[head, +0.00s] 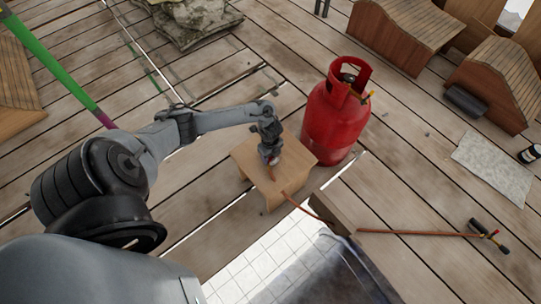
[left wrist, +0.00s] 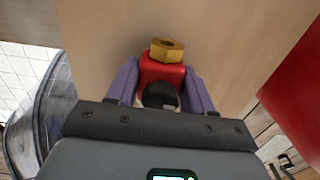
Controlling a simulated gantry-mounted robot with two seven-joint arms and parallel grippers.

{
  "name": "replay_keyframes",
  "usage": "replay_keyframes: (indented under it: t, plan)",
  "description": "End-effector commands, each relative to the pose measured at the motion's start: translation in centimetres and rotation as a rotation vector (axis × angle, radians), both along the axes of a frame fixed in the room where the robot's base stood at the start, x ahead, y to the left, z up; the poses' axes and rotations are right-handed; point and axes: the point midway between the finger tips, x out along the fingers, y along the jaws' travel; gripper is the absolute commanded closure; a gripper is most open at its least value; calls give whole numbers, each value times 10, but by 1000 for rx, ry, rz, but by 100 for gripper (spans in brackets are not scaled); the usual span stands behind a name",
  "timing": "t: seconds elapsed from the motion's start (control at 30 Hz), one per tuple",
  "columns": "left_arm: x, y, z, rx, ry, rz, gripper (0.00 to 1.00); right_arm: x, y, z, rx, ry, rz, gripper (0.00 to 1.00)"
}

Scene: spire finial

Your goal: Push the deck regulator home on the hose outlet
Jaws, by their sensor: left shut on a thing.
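My left gripper (head: 270,158) reaches in from the left and points down over a small wooden stool (head: 250,170). In the left wrist view its two purple fingers (left wrist: 160,90) are shut on the deck regulator, a red body (left wrist: 162,70) with a brass hex nut (left wrist: 166,49) and a black round part between the fingers. An orange hose (head: 297,204) runs from beside the gripper across the stool top and off its edge. The hose's end is hidden at the gripper, so I cannot tell whether regulator and outlet are joined. My right gripper is not in view.
A red gas cylinder (head: 335,122) stands close to the right of the stool. A torch (head: 488,235) lies on the deck at the right, with hose leading to it. An opening in the deck (head: 290,262) shows below the stool.

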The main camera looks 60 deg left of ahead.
Motion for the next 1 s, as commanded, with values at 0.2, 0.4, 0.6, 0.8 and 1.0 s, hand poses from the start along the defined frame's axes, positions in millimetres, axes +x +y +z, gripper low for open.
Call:
replay_keyframes:
  t: [0.2, 0.4, 0.6, 0.8, 1.0]
  plan:
    - [2, -5, 42, -3, -3, -3, 75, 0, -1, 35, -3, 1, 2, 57]
    - [8, -48, 66, -3, -3, -3, 75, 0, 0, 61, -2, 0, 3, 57]
    - [13, -84, 85, -3, -2, -2, 75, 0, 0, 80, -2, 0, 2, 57]
    - [16, -106, 97, -2, -2, 0, 75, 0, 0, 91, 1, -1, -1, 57]
    - [16, -115, 100, 0, -1, 0, 75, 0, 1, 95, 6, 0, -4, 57]
